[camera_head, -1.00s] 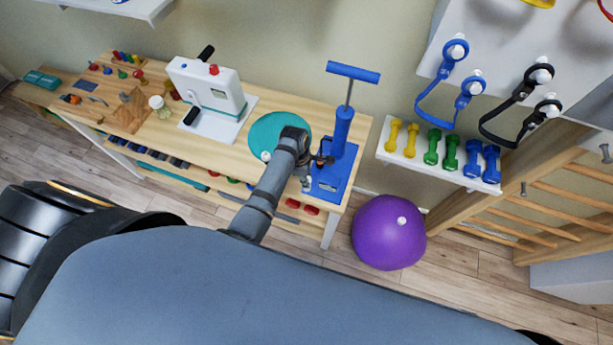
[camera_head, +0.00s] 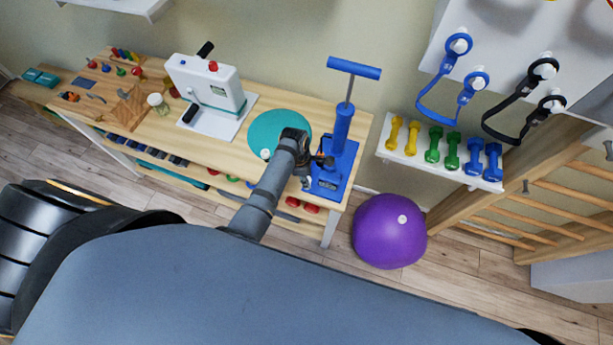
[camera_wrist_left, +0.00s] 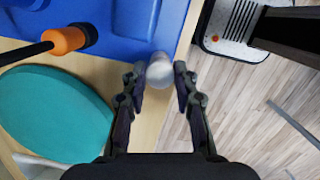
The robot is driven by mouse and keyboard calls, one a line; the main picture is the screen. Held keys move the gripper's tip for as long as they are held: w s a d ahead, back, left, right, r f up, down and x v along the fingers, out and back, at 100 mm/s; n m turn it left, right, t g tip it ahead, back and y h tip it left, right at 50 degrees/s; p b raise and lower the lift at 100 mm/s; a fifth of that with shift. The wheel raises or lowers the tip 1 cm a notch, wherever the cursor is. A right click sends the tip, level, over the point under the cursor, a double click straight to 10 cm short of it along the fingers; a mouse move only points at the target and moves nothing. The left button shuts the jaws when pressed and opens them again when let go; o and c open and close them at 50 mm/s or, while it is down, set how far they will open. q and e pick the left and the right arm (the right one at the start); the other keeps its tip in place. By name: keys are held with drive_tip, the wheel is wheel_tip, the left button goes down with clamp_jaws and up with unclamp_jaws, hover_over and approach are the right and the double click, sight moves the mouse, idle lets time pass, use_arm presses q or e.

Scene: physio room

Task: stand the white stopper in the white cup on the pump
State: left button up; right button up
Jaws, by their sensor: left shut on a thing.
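The blue pump (camera_head: 342,130) stands upright at the right end of the wooden table, its T-handle raised. Its blue base also fills the top left of the left wrist view (camera_wrist_left: 120,18). My left gripper (camera_head: 306,182) is at the left front edge of this base. In the left wrist view the gripper (camera_wrist_left: 160,78) is shut on a small rounded whitish piece, the white stopper (camera_wrist_left: 159,70), seen end-on beside the base edge. What lies under the stopper is hidden. I cannot make out the white cup on the pump. My right gripper is not in view.
An orange fitting on a black hose (camera_wrist_left: 66,40) is by the pump. A white machine (camera_head: 208,85) stands further left. A purple ball (camera_head: 388,232) is on the floor.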

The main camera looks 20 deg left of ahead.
use_arm(q)
drive_tip(key=shift+f, duration=0.45)
idle(0.5)
drive_tip(key=o, duration=1)
drive_tip(key=shift+o, duration=0.3)
drive_tip(key=shift+r+p, duration=0.6)
drive_tip(key=shift+r, duration=2.85)
